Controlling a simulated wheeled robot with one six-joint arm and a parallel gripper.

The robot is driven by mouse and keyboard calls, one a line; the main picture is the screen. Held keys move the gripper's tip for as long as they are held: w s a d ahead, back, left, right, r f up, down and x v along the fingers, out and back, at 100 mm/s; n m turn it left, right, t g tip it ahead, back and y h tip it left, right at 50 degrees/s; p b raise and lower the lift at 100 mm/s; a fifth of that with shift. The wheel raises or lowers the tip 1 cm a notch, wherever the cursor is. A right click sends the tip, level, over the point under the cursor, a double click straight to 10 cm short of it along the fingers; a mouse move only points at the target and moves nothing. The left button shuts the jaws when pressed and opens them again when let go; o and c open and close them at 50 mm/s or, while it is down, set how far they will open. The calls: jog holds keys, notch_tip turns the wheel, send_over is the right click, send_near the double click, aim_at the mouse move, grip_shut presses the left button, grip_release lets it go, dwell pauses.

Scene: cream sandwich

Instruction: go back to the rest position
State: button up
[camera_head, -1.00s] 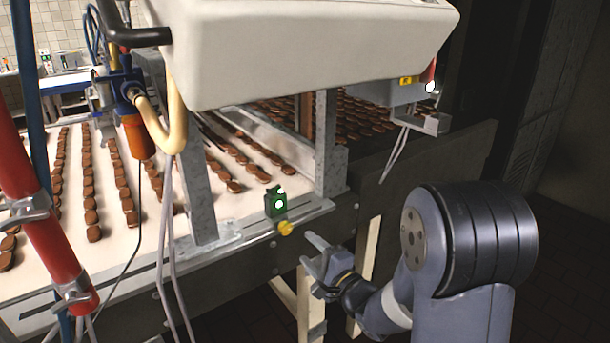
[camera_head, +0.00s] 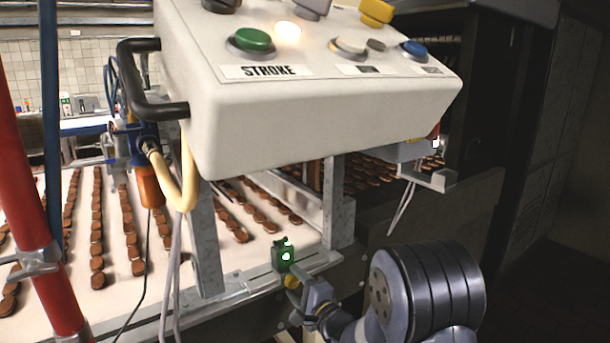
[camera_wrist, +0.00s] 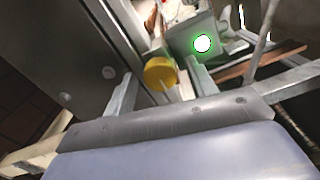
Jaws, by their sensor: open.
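My gripper (camera_head: 301,285) is at the front edge of the conveyor, just below a small green-lit box (camera_head: 283,255). In the wrist view its two fingers (camera_wrist: 160,88) are apart, with a yellow knob (camera_wrist: 160,73) showing between them. I cannot tell whether they touch it. The yellow knob (camera_head: 291,282) also shows in the head view, beside the fingertips and partly hidden. The lit box (camera_wrist: 193,42) is just beyond the knob in the wrist view. Nothing is seen held.
A white control panel (camera_head: 300,130) with several coloured buttons and a black handle (camera_head: 135,75) hangs above the conveyor (camera_head: 60,290). Rows of brown biscuits lie on the belt. A red post (camera_head: 25,190) stands at left. The dark floor at right looks clear.

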jog(key=shift+s, duration=0.1)
jog(key=b+v, duration=0.1)
jog(key=v, duration=1)
jog(key=p+x, duration=0.1)
jog(key=x, duration=0.9)
jog(key=shift+w+a, duration=0.2)
jog(key=shift+w, duration=0.1)
jog(key=shift+w+a, duration=0.15)
jog(key=shift+w, duration=0.1)
jog(key=n+b, duration=0.2)
jog(key=n, duration=0.3)
jog(key=n+b, duration=0.2)
jog(key=n, duration=0.3)
jog(key=shift+s, duration=0.1)
jog(key=n+b, duration=0.2)
jog(key=n, duration=0.4)
jog(key=n+b, duration=0.1)
jog(key=n, duration=0.3)
jog(key=shift+r+n+b, duration=0.1)
jog(key=shift+n+b, duration=0.25)
jog(key=shift+n, duration=0.05)
